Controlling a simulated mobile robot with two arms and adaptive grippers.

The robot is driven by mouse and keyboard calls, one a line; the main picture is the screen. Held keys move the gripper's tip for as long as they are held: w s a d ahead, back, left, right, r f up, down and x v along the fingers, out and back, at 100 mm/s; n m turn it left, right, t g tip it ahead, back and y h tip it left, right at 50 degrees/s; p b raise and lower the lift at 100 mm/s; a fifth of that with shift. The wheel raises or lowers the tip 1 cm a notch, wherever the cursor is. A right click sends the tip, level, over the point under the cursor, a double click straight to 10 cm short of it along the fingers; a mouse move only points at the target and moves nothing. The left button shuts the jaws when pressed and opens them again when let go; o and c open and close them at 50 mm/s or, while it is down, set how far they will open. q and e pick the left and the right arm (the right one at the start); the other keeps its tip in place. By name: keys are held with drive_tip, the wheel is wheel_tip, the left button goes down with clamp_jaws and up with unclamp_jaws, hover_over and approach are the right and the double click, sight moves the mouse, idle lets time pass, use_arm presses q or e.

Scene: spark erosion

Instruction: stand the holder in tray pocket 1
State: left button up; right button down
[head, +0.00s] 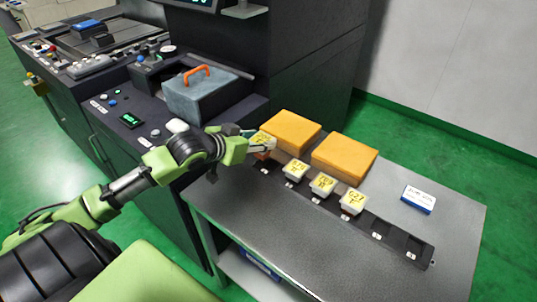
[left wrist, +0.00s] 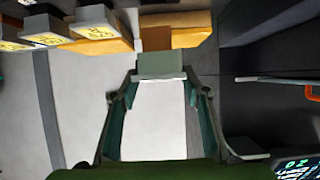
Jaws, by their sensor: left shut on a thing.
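My left gripper (head: 256,141) is shut on a holder (head: 264,139) with a yellow label on top. It holds it at the far left end of the black tray (head: 398,238). In the left wrist view the held holder (left wrist: 161,65) is a grey block between the fingertips (left wrist: 160,80), with a brown part beyond it. Whether it touches the tray is not clear. The pockets at the right end are empty. My right gripper is not in view.
Two orange blocks, one left (head: 292,132) and one right (head: 344,157), lie behind the tray on the grey table (head: 270,215). A blue and white box (head: 418,200) is at the right. A dark machine with an orange-handled grey block (head: 206,92) stands at the left. The table front is clear.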

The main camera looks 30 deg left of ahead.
use_arm(q)
drive_tip(key=w+f, duration=0.3)
drive_tip(key=f, duration=0.1)
drive_tip(key=shift+w+d, duration=0.2)
drive_tip(key=shift+d, duration=0.05)
drive_tip(key=f, duration=0.4)
drive_tip(key=shift+w+d+p, duration=0.1)
drive_tip(key=shift+w+p, duration=0.3)
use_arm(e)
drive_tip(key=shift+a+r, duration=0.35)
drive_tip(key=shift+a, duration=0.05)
use_arm(q)
drive_tip(key=shift+f, duration=0.2)
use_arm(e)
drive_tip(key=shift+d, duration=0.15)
use_arm(q)
drive_tip(key=o, duration=1.6)
drive_tip(key=shift+s+f, duration=0.1)
drive_tip(key=shift+o, duration=0.2)
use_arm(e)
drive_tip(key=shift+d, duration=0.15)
